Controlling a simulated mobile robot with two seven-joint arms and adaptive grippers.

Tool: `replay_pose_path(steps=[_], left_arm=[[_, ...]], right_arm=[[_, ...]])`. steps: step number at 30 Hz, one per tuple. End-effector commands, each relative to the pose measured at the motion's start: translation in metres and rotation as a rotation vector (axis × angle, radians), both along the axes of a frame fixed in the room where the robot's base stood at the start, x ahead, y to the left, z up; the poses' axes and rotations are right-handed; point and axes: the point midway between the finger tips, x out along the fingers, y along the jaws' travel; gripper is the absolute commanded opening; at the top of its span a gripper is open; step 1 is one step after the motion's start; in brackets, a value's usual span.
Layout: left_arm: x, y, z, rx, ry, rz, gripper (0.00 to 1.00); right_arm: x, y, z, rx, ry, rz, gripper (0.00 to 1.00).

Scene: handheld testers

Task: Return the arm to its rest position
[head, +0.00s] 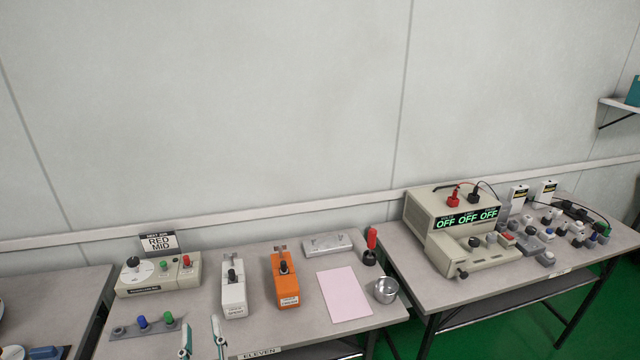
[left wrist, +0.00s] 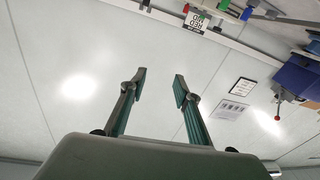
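My left gripper (head: 202,338) shows at the bottom edge of the head view, in front of the left part of the middle table (head: 215,290). Its two green-grey fingers stand apart with nothing between them. In the left wrist view the same gripper (left wrist: 159,84) is open and empty, with pale wall panels behind the fingers. The rest of my left arm is out of the head view. My right gripper shows in neither view.
The table bears a dial box (head: 158,273), a white tester (head: 233,290), an orange tester (head: 286,280), a pink sheet (head: 343,295) and a metal bowl (head: 386,290). A power supply (head: 460,230) stands on the right table. A rail with blue and green knobs (head: 148,328) lies near my left gripper.

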Motion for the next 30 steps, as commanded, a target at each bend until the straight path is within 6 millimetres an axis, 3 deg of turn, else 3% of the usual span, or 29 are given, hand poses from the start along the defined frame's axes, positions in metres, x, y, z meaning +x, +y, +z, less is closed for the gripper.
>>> replay_pose_path(steps=[4, 7, 11, 14, 18, 21, 25, 30], left_arm=[[-0.007, -0.025, 0.009, 0.073, -0.097, -0.183, 0.32], [-0.016, -0.048, -0.003, 0.113, -0.092, -0.329, 0.32], [-0.032, -0.073, -0.043, 0.156, 0.007, -0.506, 0.32], [-0.051, -0.08, -0.09, 0.175, 0.15, -0.61, 0.32], [-0.086, -0.067, -0.164, 0.189, 0.401, -0.673, 0.32], [-0.11, -0.047, -0.205, 0.194, 0.559, -0.663, 0.32], [-0.132, -0.024, -0.236, 0.197, 0.689, -0.629, 0.32], [-0.142, -0.012, -0.247, 0.197, 0.744, -0.606, 0.32]], right_arm=[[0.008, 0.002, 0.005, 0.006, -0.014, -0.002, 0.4], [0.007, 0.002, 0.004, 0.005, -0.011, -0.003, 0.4], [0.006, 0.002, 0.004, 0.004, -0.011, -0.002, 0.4], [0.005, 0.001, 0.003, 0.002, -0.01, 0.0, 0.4], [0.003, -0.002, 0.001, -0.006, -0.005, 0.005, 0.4], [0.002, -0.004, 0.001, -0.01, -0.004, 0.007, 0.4], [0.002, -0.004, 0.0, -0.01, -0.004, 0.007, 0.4], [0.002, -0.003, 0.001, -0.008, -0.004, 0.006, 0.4]])
